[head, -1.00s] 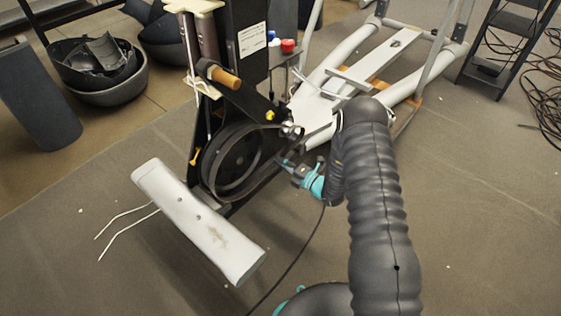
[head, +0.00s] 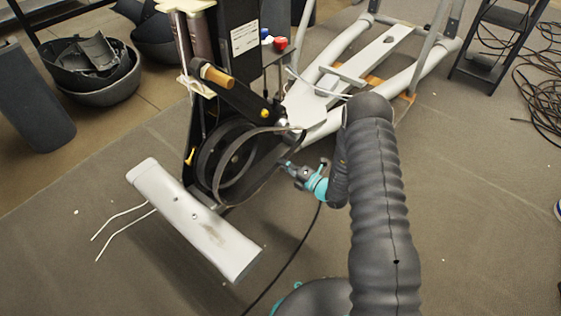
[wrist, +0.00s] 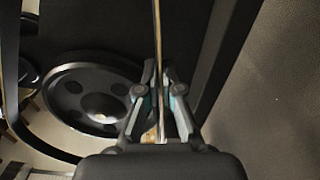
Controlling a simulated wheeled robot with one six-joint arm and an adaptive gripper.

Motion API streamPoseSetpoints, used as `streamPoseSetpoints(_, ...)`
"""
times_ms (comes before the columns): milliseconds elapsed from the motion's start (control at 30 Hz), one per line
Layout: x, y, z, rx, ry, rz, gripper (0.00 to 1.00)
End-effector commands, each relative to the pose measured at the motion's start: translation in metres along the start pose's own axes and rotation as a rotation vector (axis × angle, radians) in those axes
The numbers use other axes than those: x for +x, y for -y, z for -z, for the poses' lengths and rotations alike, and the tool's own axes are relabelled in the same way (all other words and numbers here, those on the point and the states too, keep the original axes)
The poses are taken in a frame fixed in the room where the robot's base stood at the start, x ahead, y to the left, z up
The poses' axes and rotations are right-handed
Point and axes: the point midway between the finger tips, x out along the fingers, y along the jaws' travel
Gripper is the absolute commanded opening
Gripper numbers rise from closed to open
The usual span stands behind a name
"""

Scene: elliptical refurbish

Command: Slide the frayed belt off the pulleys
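The belt (head: 262,130) is a thin dark band. In the head view it bows out as a loose loop in front of the large black pulley (head: 207,160) and passes close by the small silver pulley (head: 283,123). I cannot tell whether it still touches either pulley. In the wrist view the belt (wrist: 157,35) runs edge-on between the fingers, and the large pulley (wrist: 75,75) is to the left. My gripper (wrist: 160,78) is shut on the belt. In the head view my gripper (head: 286,166) is right of the large pulley. Fraying is too small to see.
The machine's white foot bar (head: 195,220) lies at the front left. An orange-brown handle (head: 217,76) juts above the pulleys. Long white rails (head: 345,65) run behind. A black cable (head: 290,262) lies on the floor. The floor at right is clear up to coiled cables (head: 538,100).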

Motion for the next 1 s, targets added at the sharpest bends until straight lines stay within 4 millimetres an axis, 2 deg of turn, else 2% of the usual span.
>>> streamPoseSetpoints(1000,-0.053,0.000,-0.001,0.000,0.001,0.001,0.00)
